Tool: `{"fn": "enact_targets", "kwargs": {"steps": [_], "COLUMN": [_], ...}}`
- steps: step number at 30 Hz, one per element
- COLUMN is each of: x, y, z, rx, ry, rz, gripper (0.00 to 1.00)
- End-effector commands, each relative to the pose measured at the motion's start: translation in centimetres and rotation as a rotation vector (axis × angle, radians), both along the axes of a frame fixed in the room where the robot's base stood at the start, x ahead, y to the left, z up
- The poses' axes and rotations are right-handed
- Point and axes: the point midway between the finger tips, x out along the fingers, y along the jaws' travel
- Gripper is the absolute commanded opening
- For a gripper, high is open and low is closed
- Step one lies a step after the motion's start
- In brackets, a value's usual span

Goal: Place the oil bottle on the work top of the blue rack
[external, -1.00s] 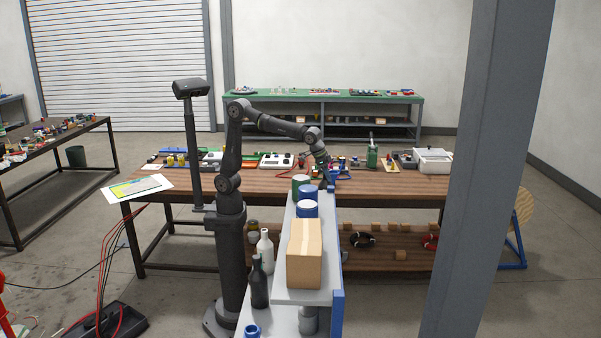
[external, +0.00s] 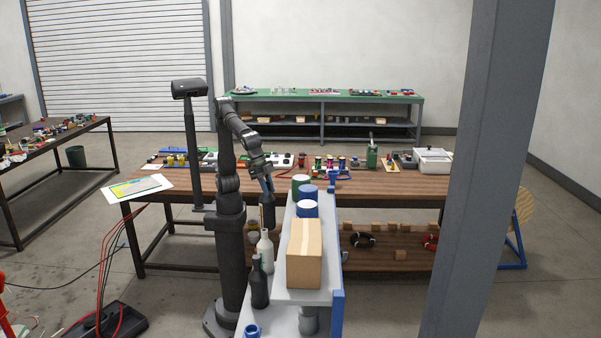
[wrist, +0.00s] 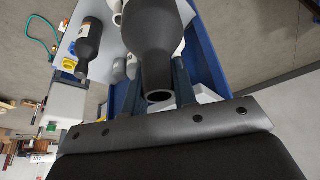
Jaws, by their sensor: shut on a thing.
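My gripper (external: 268,184) is shut on the neck of a dark, upright bottle that fits the oil bottle (external: 267,210). In the wrist view the dark bottle (wrist: 152,40) sits between the two fingers (wrist: 155,92), with its mouth towards the camera. The blue rack (external: 337,310) has a grey work top (external: 296,279). The held bottle is just left of the work top's far part in the external view. Whether its base touches anything is unclear.
On the work top stand a cardboard box (external: 304,254), a green jar (external: 300,182) and a blue-and-white jar (external: 307,208). A white bottle (external: 265,248) and another dark bottle (external: 259,284) stand on the lower level at left. The wooden table (external: 400,190) lies behind.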

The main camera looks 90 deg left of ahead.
Motion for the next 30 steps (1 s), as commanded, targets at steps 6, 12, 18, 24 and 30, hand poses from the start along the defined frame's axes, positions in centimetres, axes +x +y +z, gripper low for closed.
{"fn": "enact_targets", "kwargs": {"steps": [6, 12, 18, 24, 30], "x": [-4.1, -6.9, -8.8, -10.4, -11.9], "y": [-2.6, -5.5, -9.7, -14.2, -17.5], "z": [0.2, -0.5, -2.1, -4.4, -6.3], "rx": [-0.002, -0.001, 0.001, 0.002, -0.001], "ry": [-0.002, -0.001, 0.000, 0.000, -0.001], "rz": [-0.073, -0.154, -0.268, -0.395, -0.490], "gripper": [0.00, 0.00, 0.00, 0.00, 0.00]}}
